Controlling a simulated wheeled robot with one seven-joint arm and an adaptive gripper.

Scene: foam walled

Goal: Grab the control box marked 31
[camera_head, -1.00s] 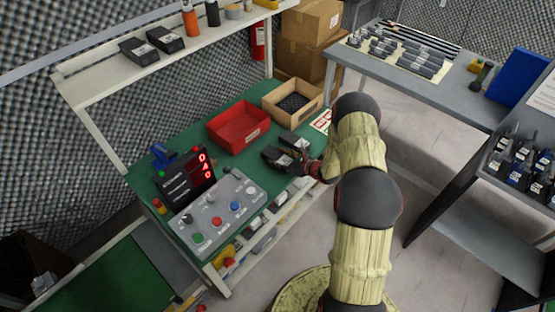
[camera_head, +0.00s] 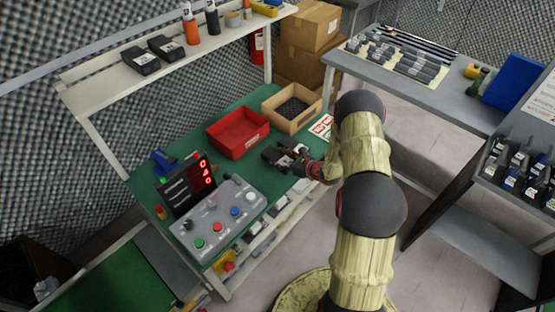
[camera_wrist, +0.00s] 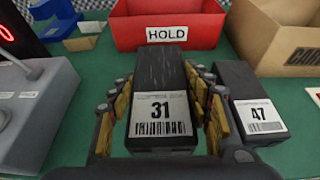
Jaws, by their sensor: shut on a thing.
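The control box marked 31 (camera_wrist: 160,95) is a dark box with a white label and barcode, in the middle of the wrist view. My gripper (camera_wrist: 163,120) is shut on it, with yellow-padded fingers against its left and right sides. A similar dark box marked 47 (camera_wrist: 255,105) lies just to the right of the right fingers. In the head view my gripper (camera_head: 300,163) is over the green bench top (camera_head: 232,172), and the boxes there are partly hidden by it. I cannot tell whether box 31 touches the bench.
A red bin labelled HOLD (camera_wrist: 166,33) stands just behind the boxes. A cardboard tray (camera_head: 291,122) is to its right. A grey button panel (camera_head: 218,217) and a red digit display (camera_head: 187,184) stand to the left. A shelf (camera_head: 100,82) runs above the bench's back.

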